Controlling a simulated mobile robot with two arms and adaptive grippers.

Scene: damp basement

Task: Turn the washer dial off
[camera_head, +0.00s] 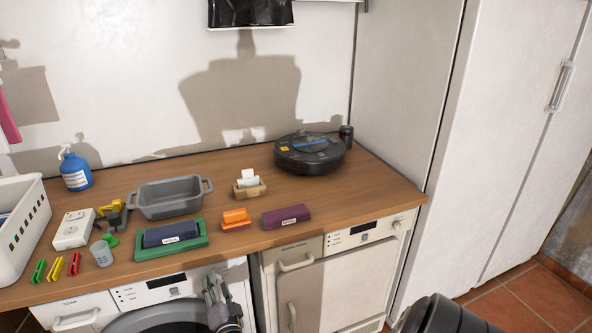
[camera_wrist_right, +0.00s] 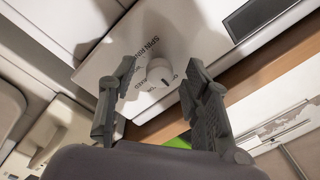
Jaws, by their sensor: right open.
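The washer (camera_head: 145,297) is the white machine at the lower left under the counter, with a dark display and a round door. Its white round dial (camera_wrist_right: 158,76) shows in the right wrist view, with "SPIN" lettering beside it. In the head view my right gripper (camera_head: 213,281) is in front of the washer's panel at its right end and hides the dial. In the right wrist view my right gripper (camera_wrist_right: 162,66) is open, with one finger on each side of the dial. I cannot tell whether either finger touches it. My left gripper is not in view.
A second white machine (camera_head: 350,282) with its own display and knob (camera_head: 396,224) stands to the right. The wooden counter (camera_head: 350,205) above holds a grey basin (camera_head: 170,199), a round black device (camera_head: 309,160), a purple case (camera_head: 286,216) and a white basket (camera_head: 28,236).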

